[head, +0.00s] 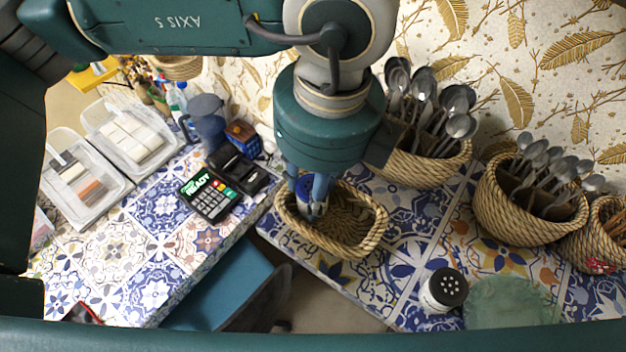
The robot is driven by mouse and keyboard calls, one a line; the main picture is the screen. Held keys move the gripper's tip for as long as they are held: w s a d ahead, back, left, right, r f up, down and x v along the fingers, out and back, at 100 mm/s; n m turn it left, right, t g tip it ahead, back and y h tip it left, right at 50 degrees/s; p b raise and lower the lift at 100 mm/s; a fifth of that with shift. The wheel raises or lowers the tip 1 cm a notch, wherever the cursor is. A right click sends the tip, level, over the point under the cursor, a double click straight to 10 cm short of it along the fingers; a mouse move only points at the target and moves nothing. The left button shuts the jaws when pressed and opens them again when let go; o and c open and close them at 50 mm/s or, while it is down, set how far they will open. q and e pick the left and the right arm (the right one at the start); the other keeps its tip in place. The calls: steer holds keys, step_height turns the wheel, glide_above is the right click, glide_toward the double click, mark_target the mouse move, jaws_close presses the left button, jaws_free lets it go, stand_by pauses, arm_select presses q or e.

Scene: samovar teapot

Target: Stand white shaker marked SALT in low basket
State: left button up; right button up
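The low basket (363,246), an oval woven one, stands near the front edge of the tiled counter. My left gripper (313,192) points down over the basket's left end. A small white shaker with a blue top (311,208) is between its fingers, which look shut on it. The fingers and wrist hide much of it, and no lettering is readable. I cannot tell whether its base touches the basket floor. A second shaker (443,291), clear-sided with a black perforated lid and pale contents, stands upright on the counter at lower right. My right gripper is not in view.
Woven baskets of spoons (430,166) (528,212) stand along the wall. A pale green glass dish (508,303) lies right of the black-lidded shaker. A card terminal (208,197) and clear bins (84,186) are on the left counter. A gap with a blue chair (222,285) separates the counters.

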arm_select(q)
steer(key=shift+f, duration=0.15)
steer(key=o, duration=0.9)
steer(key=shift+o, duration=0.2)
steer(key=shift+r, duration=0.35)
step_height(320, 180, up, 12)
steer(key=s+d+b, duration=0.1)
steer(key=b, duration=0.2)
steer(key=shift+s+f, duration=0.2)
